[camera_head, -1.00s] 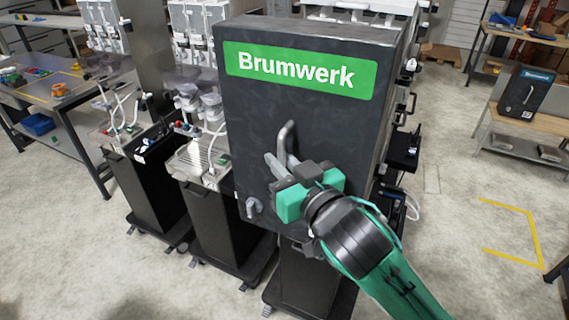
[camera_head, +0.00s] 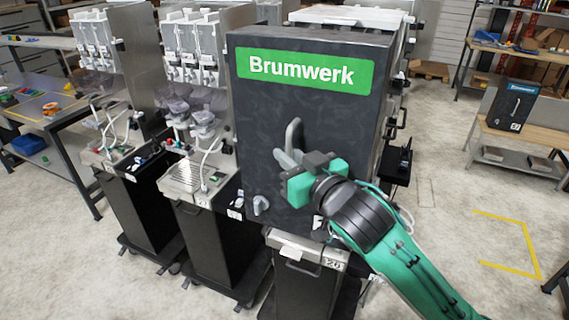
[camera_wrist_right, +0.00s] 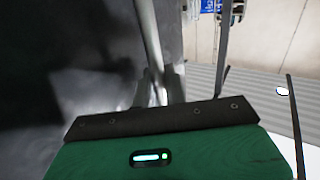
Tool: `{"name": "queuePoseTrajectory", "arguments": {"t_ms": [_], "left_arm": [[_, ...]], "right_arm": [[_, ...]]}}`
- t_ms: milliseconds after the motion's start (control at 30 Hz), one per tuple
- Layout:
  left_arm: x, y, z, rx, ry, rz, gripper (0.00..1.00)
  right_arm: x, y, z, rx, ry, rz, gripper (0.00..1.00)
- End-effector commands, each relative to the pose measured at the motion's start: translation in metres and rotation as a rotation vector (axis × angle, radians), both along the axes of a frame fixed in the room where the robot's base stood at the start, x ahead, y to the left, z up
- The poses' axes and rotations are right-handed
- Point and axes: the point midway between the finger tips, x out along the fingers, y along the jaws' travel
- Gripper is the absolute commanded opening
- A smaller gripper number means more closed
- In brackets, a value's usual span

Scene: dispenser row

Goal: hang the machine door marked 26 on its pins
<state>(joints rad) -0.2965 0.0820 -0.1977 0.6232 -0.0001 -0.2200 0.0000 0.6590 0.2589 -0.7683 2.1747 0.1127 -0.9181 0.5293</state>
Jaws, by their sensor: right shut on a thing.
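The dark grey door (camera_head: 270,110) with a green "Brumwerk" label stands upright in front of a machine in the head view. My right gripper (camera_head: 288,160) is shut on its grey bar handle (camera_head: 294,132); the handle also shows between the fingers in the right wrist view (camera_wrist_right: 150,45). A small latch knob (camera_head: 260,204) sits at the door's lower left. A white tag at its lower right is partly hidden by my gripper. The machine's lower body (camera_head: 300,250) carries a tag reading 26. The pins are hidden, so I cannot tell whether the door touches them. My left gripper is not in view.
Two open machines (camera_head: 205,140) (camera_head: 115,130) stand to the left, close beside the door. A similar dark door (camera_head: 515,104) stands on a bench at the right. The floor (camera_head: 450,200) at the right is clear, with yellow corner marks.

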Motion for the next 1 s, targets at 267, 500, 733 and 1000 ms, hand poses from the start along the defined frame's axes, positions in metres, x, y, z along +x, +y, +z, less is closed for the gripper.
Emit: {"name": "queuePoseTrajectory", "arguments": {"t_ms": [267,500,733,1000], "left_arm": [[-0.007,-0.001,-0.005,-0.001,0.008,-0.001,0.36],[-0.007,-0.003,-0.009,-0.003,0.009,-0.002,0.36],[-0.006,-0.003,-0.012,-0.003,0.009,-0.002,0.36],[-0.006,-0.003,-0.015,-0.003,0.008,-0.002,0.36]], "right_arm": [[0.020,-0.008,0.004,0.002,-0.010,-0.002,0.00],[0.037,-0.013,0.004,0.002,-0.011,-0.002,0.00],[0.054,-0.018,0.004,0.001,-0.011,-0.002,0.00],[0.073,-0.025,0.004,0.002,-0.010,-0.001,0.00]]}}
